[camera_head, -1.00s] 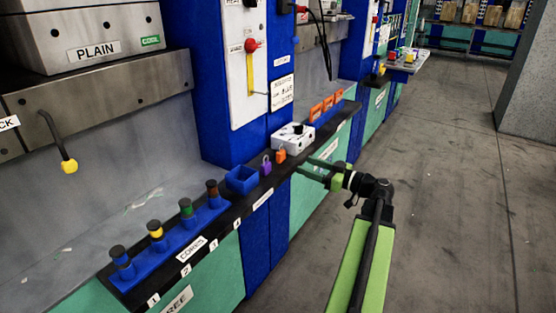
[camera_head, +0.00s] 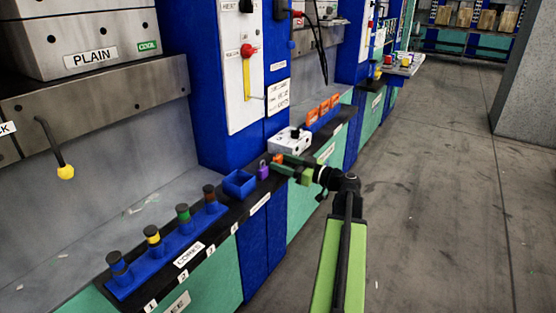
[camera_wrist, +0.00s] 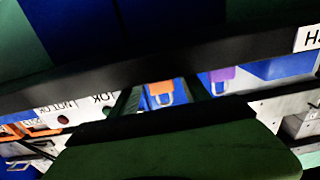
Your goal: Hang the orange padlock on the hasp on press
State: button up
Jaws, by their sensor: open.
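The orange padlock (camera_head: 278,159) stands on the dark ledge, partly hidden behind my gripper (camera_head: 283,165) in the head view. In the wrist view the orange padlock (camera_wrist: 161,88) shows between the two dark green fingers of my gripper (camera_wrist: 162,95), with its shackle pointing down in the picture. My gripper is open, and the frames do not show it touching the padlock. The press has a blue column with a white panel (camera_head: 242,65) carrying a red-knobbed lever. I cannot pick out the hasp for certain.
A purple padlock (camera_head: 263,169) stands close left of the orange one; it shows right of the fingers in the wrist view (camera_wrist: 222,75). A white box (camera_head: 291,140) stands just behind. A blue bin (camera_head: 239,184) and a rack of corks (camera_head: 168,243) lie further left along the ledge.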

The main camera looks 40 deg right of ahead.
jog(key=shift+c, duration=0.3)
jog(key=c, duration=1)
jog(key=shift+r+p, duration=1.5)
